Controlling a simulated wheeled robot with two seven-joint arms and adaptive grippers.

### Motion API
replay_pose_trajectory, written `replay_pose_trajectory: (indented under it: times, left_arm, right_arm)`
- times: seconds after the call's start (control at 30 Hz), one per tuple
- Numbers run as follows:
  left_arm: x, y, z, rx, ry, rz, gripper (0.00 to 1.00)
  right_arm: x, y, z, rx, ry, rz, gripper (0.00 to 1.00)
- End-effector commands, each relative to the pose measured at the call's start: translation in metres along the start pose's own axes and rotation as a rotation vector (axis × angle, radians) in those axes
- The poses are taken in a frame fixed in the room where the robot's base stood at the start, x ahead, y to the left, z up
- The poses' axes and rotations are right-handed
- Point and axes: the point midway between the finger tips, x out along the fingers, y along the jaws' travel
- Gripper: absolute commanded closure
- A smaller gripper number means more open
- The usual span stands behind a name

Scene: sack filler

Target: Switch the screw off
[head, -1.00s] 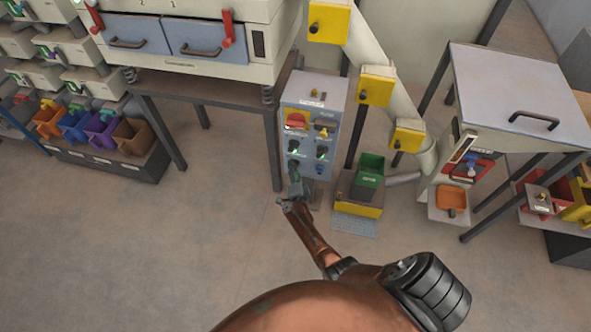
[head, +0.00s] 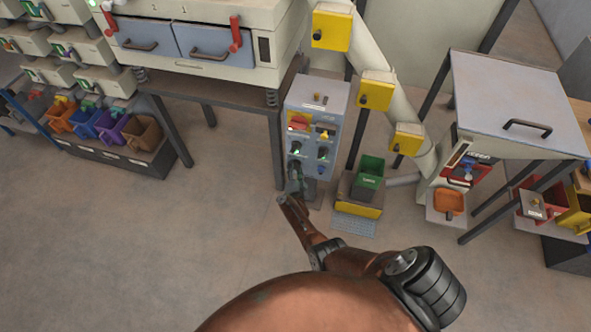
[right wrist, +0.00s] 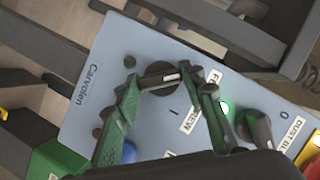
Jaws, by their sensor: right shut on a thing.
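The control box (head: 318,105) stands by the front leg of the big sifter, with several knobs and lamps on its front. My right gripper (head: 295,178) is at the lower left of that front. In the right wrist view its two green fingers (right wrist: 160,82) are closed on the sides of a black rotary knob (right wrist: 152,84) beside a label ending in "REW". The knob's white mark points right in that picture; an "I" is printed below the knob. Part of the knob and label is hidden by the fingers. My left gripper is not in view.
A second black knob (right wrist: 256,127), labelled "DUST BL", and a lit green lamp (right wrist: 224,107) are close to the right finger. A green bin (head: 369,172) stands right of the box. An orange scoop (head: 449,202) is further right. The floor left is clear.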

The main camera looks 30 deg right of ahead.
Motion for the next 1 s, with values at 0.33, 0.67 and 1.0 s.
replay_pose_trajectory:
  times: [0.33,0.67,1.0]
  left_arm:
    - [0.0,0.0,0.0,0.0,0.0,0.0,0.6]
    - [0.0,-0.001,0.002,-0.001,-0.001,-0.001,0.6]
    - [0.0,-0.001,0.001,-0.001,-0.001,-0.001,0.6]
  right_arm:
    - [0.0,0.001,0.001,-0.002,-0.001,0.0,0.51]
    - [0.0,0.0,0.0,-0.001,0.0,0.0,0.45]
    - [-0.017,-0.001,0.003,0.006,-0.002,-0.001,0.45]
